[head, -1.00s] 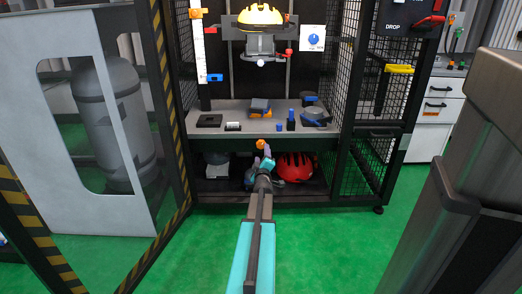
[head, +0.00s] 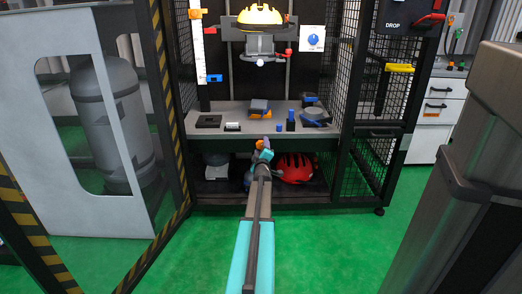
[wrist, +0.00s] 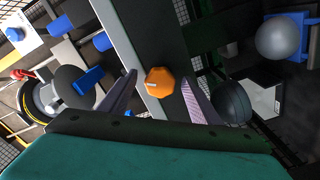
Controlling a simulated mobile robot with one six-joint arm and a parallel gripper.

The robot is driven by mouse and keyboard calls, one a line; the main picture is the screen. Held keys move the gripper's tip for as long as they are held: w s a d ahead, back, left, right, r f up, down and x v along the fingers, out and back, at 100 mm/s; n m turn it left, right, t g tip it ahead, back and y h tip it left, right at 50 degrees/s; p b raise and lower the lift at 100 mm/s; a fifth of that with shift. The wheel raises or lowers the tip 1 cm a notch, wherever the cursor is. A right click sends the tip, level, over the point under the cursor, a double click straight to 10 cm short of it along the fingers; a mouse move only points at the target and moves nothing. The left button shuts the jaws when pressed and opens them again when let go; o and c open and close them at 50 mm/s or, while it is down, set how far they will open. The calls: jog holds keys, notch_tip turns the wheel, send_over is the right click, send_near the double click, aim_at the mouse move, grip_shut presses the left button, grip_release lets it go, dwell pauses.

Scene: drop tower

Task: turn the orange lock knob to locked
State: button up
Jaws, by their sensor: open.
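The orange lock knob (wrist: 160,82) is on the front edge of the drop tower's grey bench, below its top. In the wrist view it lies between the two fingertips of my open gripper (wrist: 158,80), with a gap on each side. In the head view my gripper (head: 265,150) is at the bench front and partly covers the knob (head: 259,143). I cannot tell from the views whether the fingers reach far enough to surround the knob.
The grey bench (head: 180,131) carries a blue-and-orange block (head: 259,108) and several small blue parts. A red helmet (head: 297,168) lies on the shelf below. A yellow helmet (head: 261,15) sits up on the tower's carriage. Mesh panels (head: 367,150) stand at the right.

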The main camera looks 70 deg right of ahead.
jog(key=c, duration=1)
jog(key=shift+w+a, duration=0.1)
jog(key=shift+a, duration=0.25)
jog(key=shift+d, duration=0.35)
jog(key=shift+c, duration=0.3)
jog(key=shift+o, duration=0.2)
jog(key=shift+d+r, duration=0.1)
